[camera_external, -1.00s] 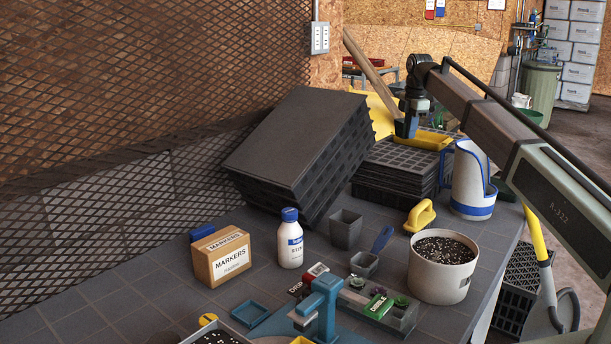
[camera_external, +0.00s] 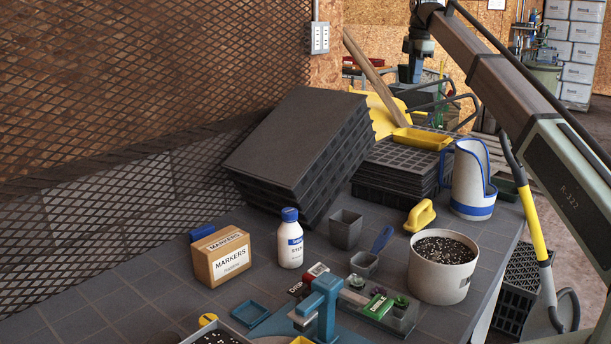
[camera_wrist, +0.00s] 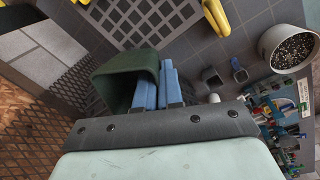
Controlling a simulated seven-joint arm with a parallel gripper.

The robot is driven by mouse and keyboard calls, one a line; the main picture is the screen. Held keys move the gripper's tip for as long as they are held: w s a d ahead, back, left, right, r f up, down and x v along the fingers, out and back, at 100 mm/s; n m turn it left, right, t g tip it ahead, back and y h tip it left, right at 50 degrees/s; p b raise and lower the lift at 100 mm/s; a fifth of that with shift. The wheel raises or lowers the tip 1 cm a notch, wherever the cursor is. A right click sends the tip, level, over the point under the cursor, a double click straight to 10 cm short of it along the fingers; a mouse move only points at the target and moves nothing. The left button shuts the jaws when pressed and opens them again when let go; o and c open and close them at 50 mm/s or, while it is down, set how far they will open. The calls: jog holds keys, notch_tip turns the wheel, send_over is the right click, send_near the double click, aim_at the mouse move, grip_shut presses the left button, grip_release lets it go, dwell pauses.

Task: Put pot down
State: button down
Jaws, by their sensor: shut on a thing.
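A dark green pot (camera_wrist: 128,70) is in the wrist view, tilted, with its open side towards the lower left. My gripper (camera_wrist: 168,88) has blue fingers shut on the pot's wall at its right side. In the external view my gripper (camera_external: 411,74) is raised behind the stacked trays, and I cannot make out the pot there. The pot hangs above the bench, clear of the things on it in the wrist view.
Black trays (camera_external: 398,170) and a tilted tray stack (camera_external: 290,140) stand at the back. A white pot of soil (camera_external: 442,275), small grey pots (camera_external: 346,230), a white bottle (camera_external: 290,245) and a markers box (camera_external: 222,256) crowd the bench. Bare bench shows at front left.

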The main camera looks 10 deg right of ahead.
jog(key=r, duration=0.1)
jog(key=a+r, duration=0.1)
jog(key=shift+r, duration=0.3)
jog(key=s+a+n, duration=0.2)
jog(key=s+a, duration=0.2)
jog(key=a, duration=1.1)
jog(key=s+a+n, duration=0.2)
jog(key=s+a, duration=0.2)
jog(key=a, duration=1)
jog(key=s+a+n, duration=0.1)
jog(key=s+a, duration=0.2)
jog(key=a, duration=1.2)
jog(key=n, duration=0.5)
send_over(115, 316)
jog(key=shift+n+g+y, duration=0.3)
jog(key=shift+g+y, duration=0.1)
jog(key=shift+d+f, duration=0.2)
jog(key=shift+f, duration=21.25)
jog(key=shift+f, duration=0.1)
